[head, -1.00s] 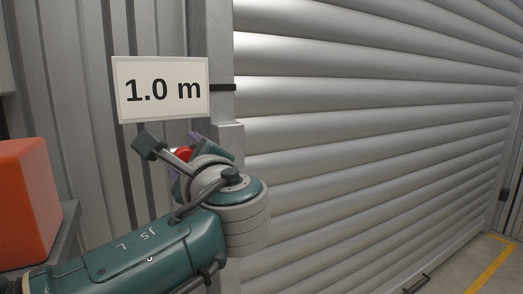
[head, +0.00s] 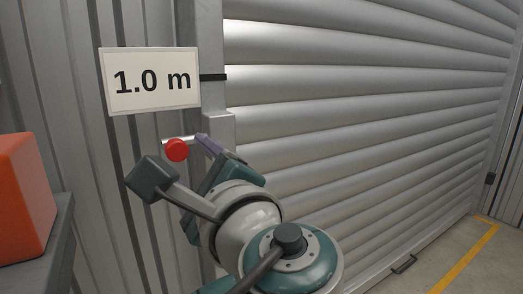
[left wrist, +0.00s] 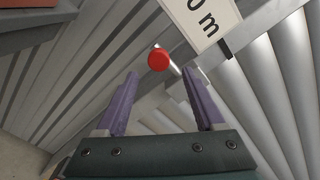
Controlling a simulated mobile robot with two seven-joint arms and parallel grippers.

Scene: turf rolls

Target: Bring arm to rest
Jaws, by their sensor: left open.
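My left arm comes in from the bottom of the head view, with its wrist raised in front of the ribbed wall. My left gripper (head: 195,165) points away from me, and its purple fingers are partly hidden behind the wrist. In the left wrist view the gripper (left wrist: 160,74) is open, with nothing between its two purple fingers. A red knob (head: 176,150) on a short metal bar shows close to the fingers. It also shows just beyond the fingertips in the left wrist view (left wrist: 159,59), apart from them. My right gripper is not in view.
A roller shutter (head: 380,120) fills the right side and looks shut, with a handle (head: 404,264) low down. A "1.0 m" sign (head: 151,82) hangs left of it. An orange block (head: 24,200) sits on a grey surface (head: 45,260) at left. Floor at lower right is clear, with a yellow line (head: 468,255).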

